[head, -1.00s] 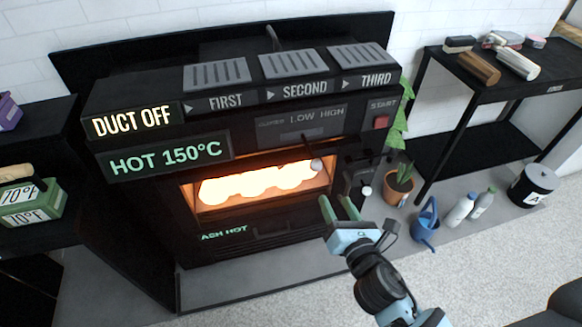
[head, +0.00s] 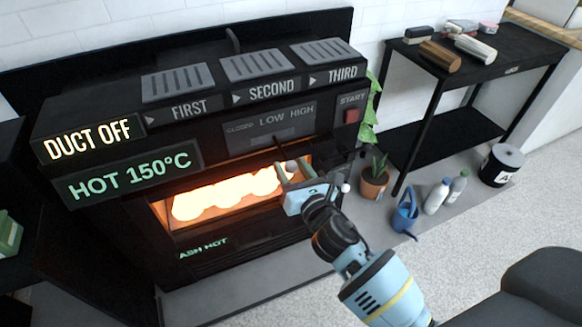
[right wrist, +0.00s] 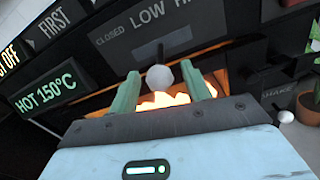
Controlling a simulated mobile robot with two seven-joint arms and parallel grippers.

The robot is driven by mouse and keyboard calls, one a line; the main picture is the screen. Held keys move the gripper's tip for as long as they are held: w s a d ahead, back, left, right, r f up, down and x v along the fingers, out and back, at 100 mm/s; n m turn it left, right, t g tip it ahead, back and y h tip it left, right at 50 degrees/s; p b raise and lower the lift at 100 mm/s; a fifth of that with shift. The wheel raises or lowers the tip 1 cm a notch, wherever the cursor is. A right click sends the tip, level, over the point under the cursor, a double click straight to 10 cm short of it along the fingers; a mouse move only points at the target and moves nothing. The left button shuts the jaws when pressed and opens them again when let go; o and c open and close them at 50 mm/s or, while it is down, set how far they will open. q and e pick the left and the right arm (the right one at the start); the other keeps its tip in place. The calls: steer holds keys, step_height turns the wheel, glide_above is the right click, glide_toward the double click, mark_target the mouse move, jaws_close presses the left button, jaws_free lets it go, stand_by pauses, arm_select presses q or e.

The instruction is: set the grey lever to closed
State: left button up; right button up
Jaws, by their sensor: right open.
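The grey lever ends in a pale round knob (head: 292,165) below the panel marked CLOSED, LOW and HIGH (head: 270,123). In the right wrist view the knob (right wrist: 160,77) sits between my two green fingertips, and its dark stem appears to stand roughly below LOW. My right gripper (head: 293,171) is open, with a finger on each side of the knob. The wrist view shows the gripper (right wrist: 162,90) with gaps between the knob and both fingers. How deep the knob lies between them is hard to tell. My left gripper is not in view.
The glowing oven opening (head: 225,193) lies just behind and below the gripper. A red START button (head: 352,116) is to the right. Another white knob (right wrist: 285,116) is by the SHAKE label. A plant pot (head: 375,183) and blue watering can (head: 405,211) stand on the floor.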

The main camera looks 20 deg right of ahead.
steer(key=shift+w, duration=0.4)
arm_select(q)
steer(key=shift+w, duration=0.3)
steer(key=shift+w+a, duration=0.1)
arm_select(e)
jaws_close()
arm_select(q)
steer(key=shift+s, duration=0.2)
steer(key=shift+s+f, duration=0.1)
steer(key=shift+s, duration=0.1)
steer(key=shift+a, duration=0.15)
